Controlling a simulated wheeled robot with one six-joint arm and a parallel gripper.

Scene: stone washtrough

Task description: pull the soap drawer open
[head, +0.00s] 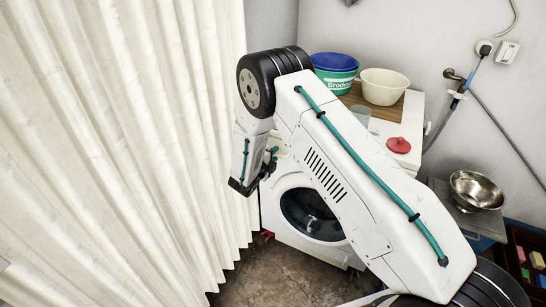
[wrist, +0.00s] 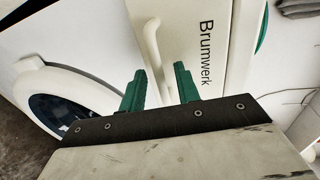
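The soap drawer (wrist: 182,30) shows in the wrist view as a cream front panel beside the dark lettering "Brumwerk". It looks shut. A pale bar handle (wrist: 152,42) runs along the panel, and its lower part passes between my gripper's green fingers in the picture. My gripper (wrist: 160,70) is open, with a gap on both sides of the handle; I cannot tell how deep the fingers reach around it. The white washing machine (head: 272,210) stands behind my arm in the head view. There my arm hides the drawer, and the fingers are hard to make out.
A pale curtain (head: 120,150) hangs close left of my gripper. On the machine top are a blue-and-green tub (head: 335,80), a cream bowl (head: 383,88) and a red lid (head: 398,145). A metal bowl (head: 476,190) stands at right. The round door (wrist: 65,100) is left of the fingers.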

